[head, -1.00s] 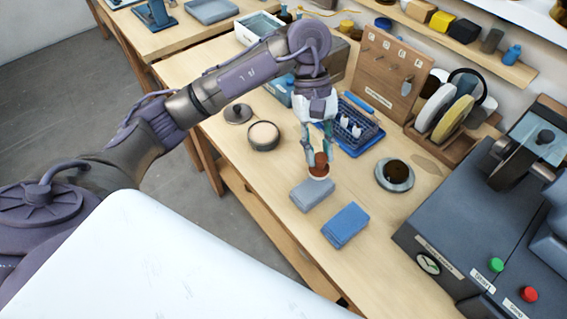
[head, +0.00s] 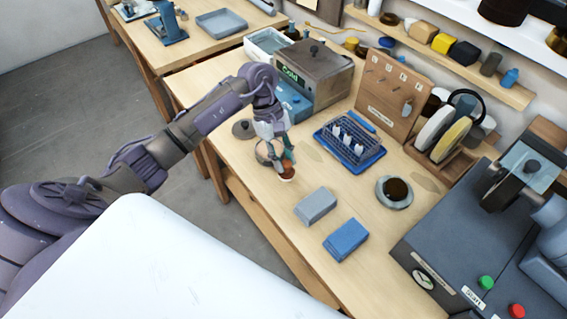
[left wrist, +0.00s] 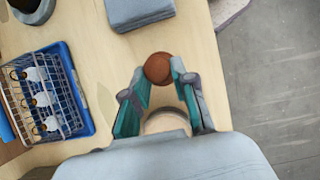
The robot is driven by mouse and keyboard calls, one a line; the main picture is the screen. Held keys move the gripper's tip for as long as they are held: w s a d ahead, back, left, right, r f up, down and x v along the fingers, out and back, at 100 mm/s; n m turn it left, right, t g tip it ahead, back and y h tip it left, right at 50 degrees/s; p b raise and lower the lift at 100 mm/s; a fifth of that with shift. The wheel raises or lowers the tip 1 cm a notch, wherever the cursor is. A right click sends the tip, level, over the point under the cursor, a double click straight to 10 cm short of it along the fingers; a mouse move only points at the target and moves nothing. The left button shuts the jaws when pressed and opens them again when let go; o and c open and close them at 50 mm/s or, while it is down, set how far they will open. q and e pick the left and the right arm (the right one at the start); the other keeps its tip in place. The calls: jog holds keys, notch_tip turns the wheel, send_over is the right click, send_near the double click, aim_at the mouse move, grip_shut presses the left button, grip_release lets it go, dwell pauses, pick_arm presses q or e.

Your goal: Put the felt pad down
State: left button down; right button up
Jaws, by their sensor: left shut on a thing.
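My left gripper (head: 282,168) is shut on a small round reddish-brown thing, which I take for the felt pad (head: 287,175). It has a pale rim underneath in the head view. In the left wrist view the felt pad (left wrist: 158,68) sits between the two teal fingertips (left wrist: 160,80), above the wooden bench. A round tin (head: 264,153) with a pale inside is directly behind the gripper and partly hidden by it. Its pale top (left wrist: 165,122) also shows between the fingers in the wrist view. My right gripper is not in view.
A grey block (head: 315,205) and a blue block (head: 346,239) lie on the bench front. A blue tray with a wire rack (head: 350,142) and a round dish (head: 394,191) are to the right. A dark lid (head: 243,129) lies behind the tin. Bare bench (head: 290,255) shows near the front edge.

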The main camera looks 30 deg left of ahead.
aim_at(284, 167)
pick_arm(q)
notch_tip(284, 167, down, 3)
jog(key=shift+f+p, duration=0.15)
jog(key=shift+p, duration=0.65)
jog(key=shift+f, duration=0.15)
jog(key=shift+f, duration=0.1)
jog(key=shift+f+b, duration=0.15)
jog(key=shift+b, duration=0.2)
jog(key=c, duration=0.9)
grip_release()
jog(key=shift+c, duration=0.2)
jog(key=shift+r, duration=0.2)
